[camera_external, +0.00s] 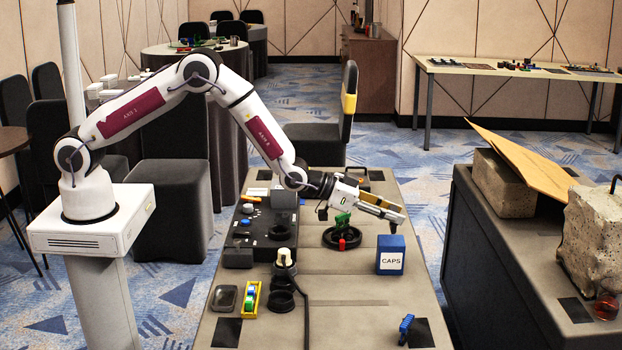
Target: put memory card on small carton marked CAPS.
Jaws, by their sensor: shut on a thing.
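The small carton marked CAPS (390,246) is a blue box with a white label, standing upright on the table right of centre. My gripper (398,217) is just above it, tilted down to the right. The fingers hide part of the card.
A black ring stand with green and red parts (343,236) is close left of the carton. A blue clip-like thing (405,328) lies near the front right. A yellow tray (250,300) and dark blocks are at left. Table around the carton's front is clear.

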